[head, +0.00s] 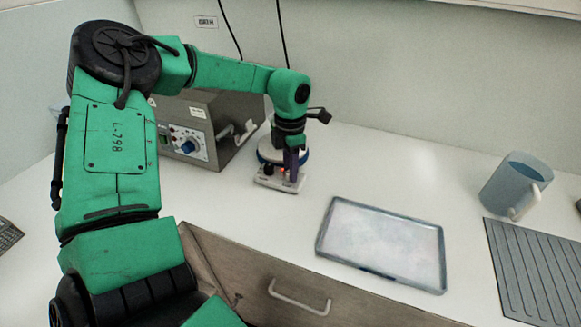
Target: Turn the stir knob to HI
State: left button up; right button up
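A small white stirrer (262,182) with a round top edged in blue stands on the counter near the middle of the head view. Its front panel has a dark knob (268,169) on the left and a red light. My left gripper (291,168) points down at the right part of this panel, its dark purple fingers in front of it. The fingers hide whatever control is there, so I cannot read its setting. I cannot tell whether the fingers touch a knob or how far apart they are. My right gripper is not in view.
A grey metal box (228,125) with a blue knob (188,147) stands left of the stirrer, partly behind my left arm. A shallow tray (327,245) lies front right. A blue-grey mug (512,185) and a ribbed grey mat (530,270) are farther right. Counter behind the tray is clear.

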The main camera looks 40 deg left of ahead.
pick_arm(q)
grip_shut()
